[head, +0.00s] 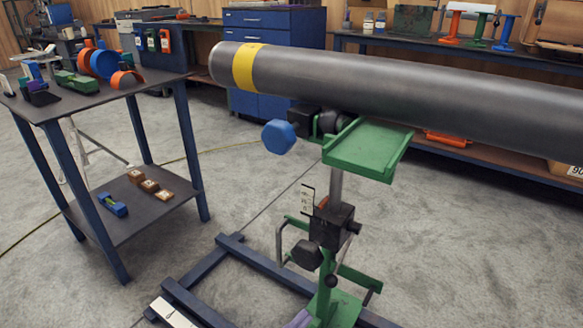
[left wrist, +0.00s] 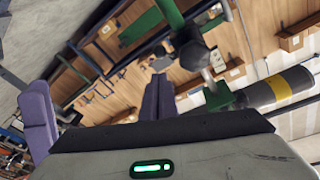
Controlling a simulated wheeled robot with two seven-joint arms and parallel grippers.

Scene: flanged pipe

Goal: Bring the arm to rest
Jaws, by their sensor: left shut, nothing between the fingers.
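My left gripper shows as a small purple tip (head: 299,319) at the bottom edge of the head view, low beside the green foot of the pipe stand. In the left wrist view its purple fingers (left wrist: 98,100) stand over a tilted view of the room. It is shut and holds nothing. Most of the left arm is outside the head view. My right gripper is in neither view.
A grey pipe (head: 400,88) with a yellow band lies above a green stand (head: 365,148). The stand has a blue knob (head: 279,137) and a dark blue floor frame (head: 205,262). A small table (head: 100,92) with tools stands left. Open floor lies between.

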